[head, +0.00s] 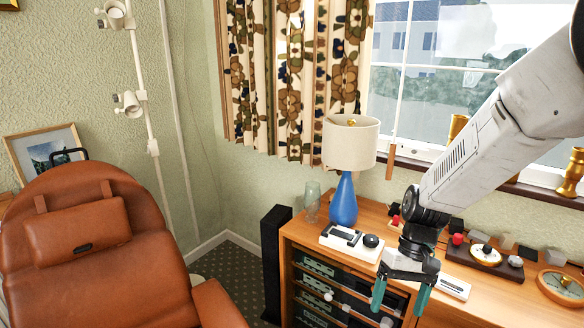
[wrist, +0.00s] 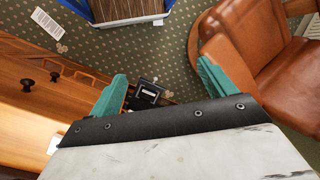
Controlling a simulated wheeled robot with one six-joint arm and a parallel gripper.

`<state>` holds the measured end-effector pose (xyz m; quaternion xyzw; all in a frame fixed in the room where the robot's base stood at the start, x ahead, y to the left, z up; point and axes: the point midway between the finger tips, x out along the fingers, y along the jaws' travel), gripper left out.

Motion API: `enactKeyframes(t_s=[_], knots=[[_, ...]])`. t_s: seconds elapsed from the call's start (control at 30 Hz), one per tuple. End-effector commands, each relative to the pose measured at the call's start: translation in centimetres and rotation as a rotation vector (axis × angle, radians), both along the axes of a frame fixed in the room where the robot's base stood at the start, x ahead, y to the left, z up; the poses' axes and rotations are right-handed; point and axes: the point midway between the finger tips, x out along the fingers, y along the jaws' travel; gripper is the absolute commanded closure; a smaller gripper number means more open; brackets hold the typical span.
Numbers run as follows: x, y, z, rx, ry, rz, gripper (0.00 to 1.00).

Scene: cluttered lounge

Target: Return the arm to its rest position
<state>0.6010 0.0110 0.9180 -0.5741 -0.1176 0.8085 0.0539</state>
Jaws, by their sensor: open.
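My gripper (head: 400,296) hangs in front of the wooden cabinet's front edge at the lower right of the head view. Its two teal fingers point downward and are spread apart with nothing between them. In the wrist view the open gripper (wrist: 160,88) shows both teal fingers, one on each side. My white arm reaches in from the right edge of the head view, bent down at the wrist. The arm hides part of the cabinet top and window sill.
The wooden cabinet (head: 472,296) carries a blue lamp (head: 343,202), a white device (head: 350,243), a glass (head: 312,200) and a clock (head: 562,286). A black speaker (head: 272,262) stands left of it. A brown leather armchair (head: 85,262) is at left; it also shows in the wrist view (wrist: 250,45).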

Motion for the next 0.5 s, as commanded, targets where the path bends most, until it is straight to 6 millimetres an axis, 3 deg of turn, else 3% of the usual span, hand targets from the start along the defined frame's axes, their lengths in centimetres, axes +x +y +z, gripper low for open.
enactKeyframes(t_s=[0.03, 0.2, 0.5], knots=[[-1.3, -0.3, 2.1, -0.023, -0.012, -0.01, 0.17], [-5.7, -1.5, 7.1, -0.103, -0.037, -0.051, 0.17], [-13.4, -3.5, 13.2, -0.219, -0.159, -0.096, 0.17]])
